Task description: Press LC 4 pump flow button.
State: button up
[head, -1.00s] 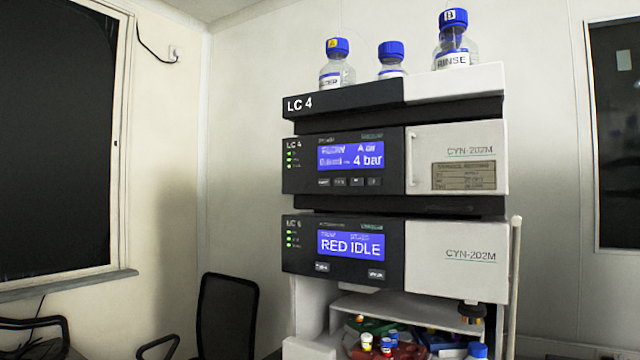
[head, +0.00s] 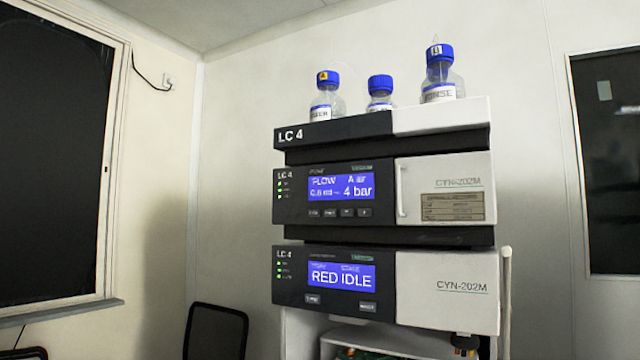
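The LC 4 column stack (head: 334,132) stands right of centre in the head view, its top cap lettered LC 4. Its upper module is the pump (head: 290,205), with a blue display (head: 341,187) reading FLOW and 4 bar. A row of small buttons (head: 339,213) sits under that display; their labels are too small to read surely. The lower module (head: 290,285) has a blue display (head: 341,275) reading RED IDLE and two buttons below. My gripper is not in view.
Several blue-capped bottles (head: 439,80) stand on top of the stack. An open tray bay (head: 390,340) lies below the lower module. A black chair (head: 215,332) is at lower left. A dark window (head: 50,160) is on the left wall, another (head: 610,170) at right.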

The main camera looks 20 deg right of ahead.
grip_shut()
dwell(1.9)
